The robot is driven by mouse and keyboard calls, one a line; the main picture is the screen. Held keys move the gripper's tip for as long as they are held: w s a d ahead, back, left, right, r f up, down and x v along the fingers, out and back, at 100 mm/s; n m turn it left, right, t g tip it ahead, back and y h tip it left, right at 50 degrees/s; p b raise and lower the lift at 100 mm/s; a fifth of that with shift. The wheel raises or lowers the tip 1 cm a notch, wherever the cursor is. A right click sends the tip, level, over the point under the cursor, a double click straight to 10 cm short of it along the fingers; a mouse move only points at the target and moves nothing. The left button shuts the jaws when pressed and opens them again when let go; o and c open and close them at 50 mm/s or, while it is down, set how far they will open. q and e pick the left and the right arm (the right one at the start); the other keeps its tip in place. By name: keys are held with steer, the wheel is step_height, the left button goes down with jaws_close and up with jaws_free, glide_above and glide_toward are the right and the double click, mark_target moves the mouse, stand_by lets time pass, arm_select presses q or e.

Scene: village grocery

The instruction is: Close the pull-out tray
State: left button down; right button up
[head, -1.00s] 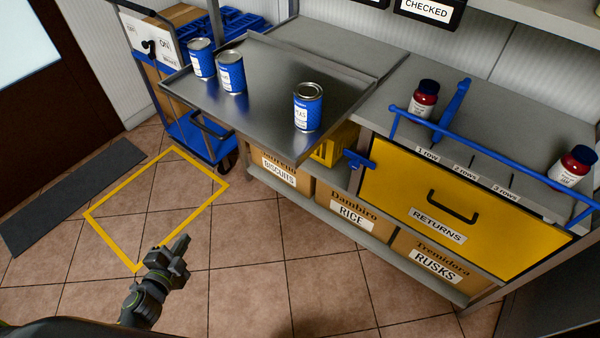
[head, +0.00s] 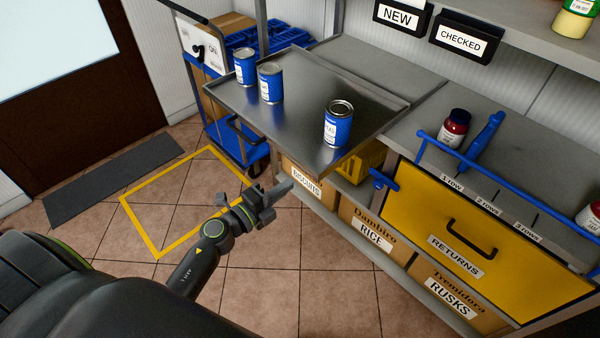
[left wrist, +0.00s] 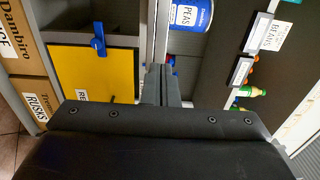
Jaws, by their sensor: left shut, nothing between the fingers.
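The pull-out tray (head: 290,122) is a grey metal tray that sticks out from the counter in the head view. Its dark handle (head: 240,132) is on the front edge. Several blue cans stand upright on it: two at the far left (head: 245,68) (head: 270,82) and one nearer the right (head: 338,124). My left gripper (head: 285,190) is shut and empty, in front of and below the tray's near edge, apart from the handle. In the left wrist view the shut fingers (left wrist: 166,88) point towards the shelf, with a blue can (left wrist: 190,14) beyond. My right gripper is not in view.
A yellow RETURNS drawer (head: 470,240) with a blue rail is right of the tray. RICE (head: 370,225) and RUSKS boxes sit below. A blue trolley (head: 245,150) stands behind the tray's left side. A yellow frame marks the clear floor (head: 175,205).

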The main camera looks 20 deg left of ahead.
mark_target(308, 170)
arm_select(q)
steer(key=x, duration=0.5)
steer(key=shift+w, duration=0.1)
steer(key=shift+w, duration=0.1)
